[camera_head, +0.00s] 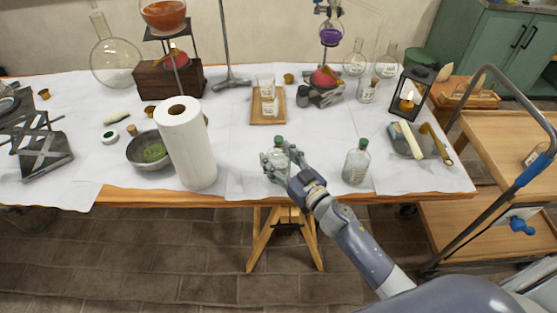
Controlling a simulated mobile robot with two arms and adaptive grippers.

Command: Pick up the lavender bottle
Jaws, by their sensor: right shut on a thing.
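A clear glass bottle with a green stopper (279,147) is upright at the front edge of the white-covered table. My right gripper (278,165) comes in from the lower right and is shut on this bottle, with fingers hiding part of its body. I cannot tell whether its base touches the table. A similar clear bottle with a green stopper (356,163) stands to the right, apart from the gripper. Neither label can be read, so I cannot tell which one is lavender. My left gripper is out of view.
A paper towel roll (188,145) and a bowl with something green (146,152) stand to the left. A wooden tray (256,113) with small glass jars is behind. A black candle lantern (409,95), a shallow tray (414,150) and a trolley (500,140) are at right.

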